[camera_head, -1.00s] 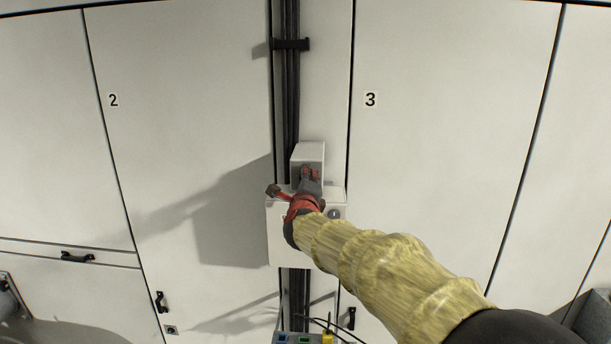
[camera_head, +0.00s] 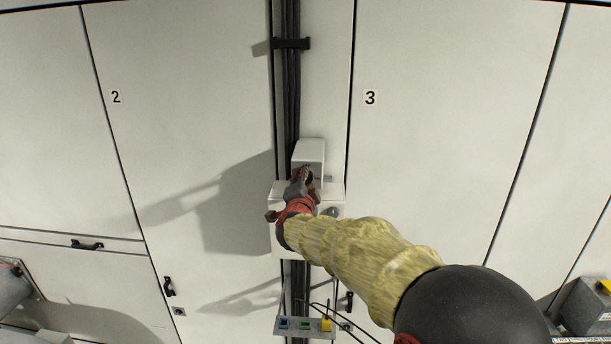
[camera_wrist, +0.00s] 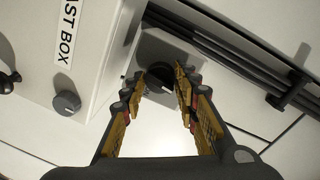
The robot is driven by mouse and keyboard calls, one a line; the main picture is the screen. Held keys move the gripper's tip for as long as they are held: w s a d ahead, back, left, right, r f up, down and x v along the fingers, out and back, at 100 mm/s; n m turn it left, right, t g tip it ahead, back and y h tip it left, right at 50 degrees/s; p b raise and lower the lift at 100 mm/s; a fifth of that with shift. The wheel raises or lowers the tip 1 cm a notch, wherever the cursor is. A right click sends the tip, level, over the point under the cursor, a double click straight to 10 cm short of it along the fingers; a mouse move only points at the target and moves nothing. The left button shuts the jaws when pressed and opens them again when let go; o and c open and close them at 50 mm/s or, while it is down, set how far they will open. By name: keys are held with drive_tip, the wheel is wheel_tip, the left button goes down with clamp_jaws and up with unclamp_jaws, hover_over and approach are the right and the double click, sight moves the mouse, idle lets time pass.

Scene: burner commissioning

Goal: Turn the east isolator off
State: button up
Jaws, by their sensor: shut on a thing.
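The isolator's black rotary knob (camera_wrist: 158,76) sits on a dark grey plate on a small white box (camera_head: 309,151), which stands above a larger white box. My gripper (camera_wrist: 160,88) has one finger on each side of the knob and is shut on it. In the head view my gripper (camera_head: 303,178) is at the front of the small box and hides most of the knob. A label on the larger box (camera_wrist: 105,75) reads "AST BOX", with its start cut off. The knob's exact pointing direction is unclear.
A grey dial (camera_wrist: 67,103) on the larger box is close to my gripper. Black cables (camera_head: 291,90) run vertically behind the boxes, between white cabinet doors marked 2 and 3. A small shelf (camera_head: 292,327) with coloured items is below. The space before door 3 is clear.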

drive_tip(key=shift+n+p, duration=0.35)
drive_tip(key=shift+n, duration=0.15)
drive_tip(key=shift+f, duration=0.1)
drive_tip(key=o, duration=1.2)
drive_tip(key=shift+a, duration=0.1)
drive_tip(key=shift+c, duration=0.2)
drive_tip(key=shift+s, duration=0.1)
drive_tip(key=s+r, duration=0.1)
drive_tip(key=s, duration=1)
drive_tip(key=shift+s+a, duration=0.2)
drive_tip(key=shift+s, duration=0.2)
drive_tip(key=shift+r, duration=0.1)
